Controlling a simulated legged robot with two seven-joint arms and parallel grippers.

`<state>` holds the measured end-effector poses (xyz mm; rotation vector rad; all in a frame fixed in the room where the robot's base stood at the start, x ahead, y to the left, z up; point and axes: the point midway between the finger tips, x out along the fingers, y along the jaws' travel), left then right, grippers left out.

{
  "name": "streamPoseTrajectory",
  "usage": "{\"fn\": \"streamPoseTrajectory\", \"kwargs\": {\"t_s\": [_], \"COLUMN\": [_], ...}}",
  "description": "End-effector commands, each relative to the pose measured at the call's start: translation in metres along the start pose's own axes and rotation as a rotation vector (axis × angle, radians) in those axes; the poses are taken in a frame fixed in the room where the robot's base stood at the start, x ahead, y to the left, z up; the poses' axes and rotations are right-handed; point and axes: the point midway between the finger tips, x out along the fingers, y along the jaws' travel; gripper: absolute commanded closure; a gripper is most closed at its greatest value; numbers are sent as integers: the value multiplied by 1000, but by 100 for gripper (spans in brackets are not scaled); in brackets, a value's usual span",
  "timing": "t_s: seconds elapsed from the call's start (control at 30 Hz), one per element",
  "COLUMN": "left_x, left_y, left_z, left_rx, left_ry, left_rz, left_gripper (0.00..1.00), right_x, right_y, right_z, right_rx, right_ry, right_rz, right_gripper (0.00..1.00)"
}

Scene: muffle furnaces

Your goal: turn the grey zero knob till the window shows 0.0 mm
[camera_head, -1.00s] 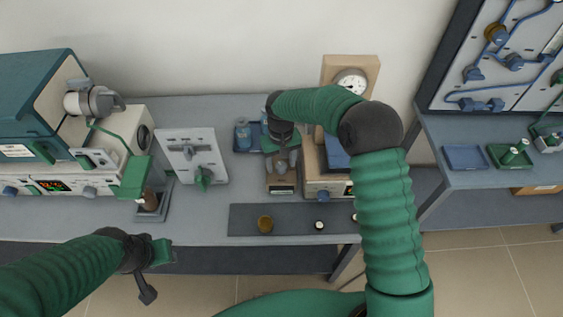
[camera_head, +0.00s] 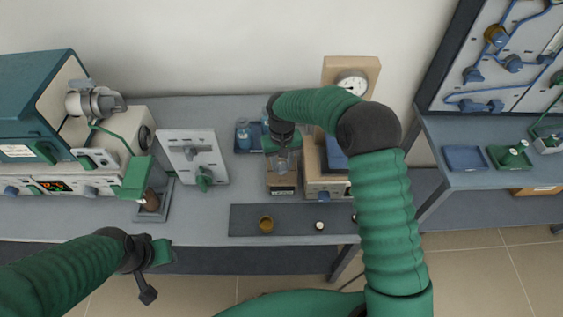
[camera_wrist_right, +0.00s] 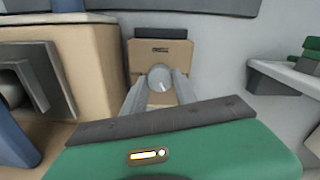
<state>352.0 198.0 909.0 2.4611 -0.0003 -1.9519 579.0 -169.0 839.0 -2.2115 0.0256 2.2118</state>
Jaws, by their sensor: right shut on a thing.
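The grey zero knob (camera_wrist_right: 160,77) sits on the front of a small tan box (camera_wrist_right: 160,52), between the two grey fingers of my right gripper (camera_wrist_right: 160,88). The fingers are shut on the knob. In the head view my right gripper (camera_head: 282,160) reaches down over the same tan box (camera_head: 283,180) and hides the knob. A small dark window (camera_head: 283,191) shows on that box's near side, but its figures are too small to read. My left gripper (camera_head: 160,254) hangs at the front left, away from the box; its jaws are not clear.
A dial gauge stand (camera_head: 350,82) is behind. A grey panel with a green knob (camera_head: 204,178) stands left. A dark mat (camera_head: 290,228) with small pieces lies in front.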

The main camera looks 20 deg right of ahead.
Motion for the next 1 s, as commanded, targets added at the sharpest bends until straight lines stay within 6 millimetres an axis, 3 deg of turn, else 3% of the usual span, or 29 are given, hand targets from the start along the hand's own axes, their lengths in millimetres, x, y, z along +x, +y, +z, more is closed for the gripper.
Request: {"fn": "streamPoseTrajectory", "kwargs": {"t_s": [1.0], "left_x": [-39], "left_y": [0], "left_z": [-9], "left_rx": [0], "left_ry": [0], "left_rz": [0], "left_gripper": [64], "right_x": [0], "right_y": [0], "right_z": [1], "right_rx": [830], "right_ry": [-3], "right_rz": [0], "right_gripper": [100]}}
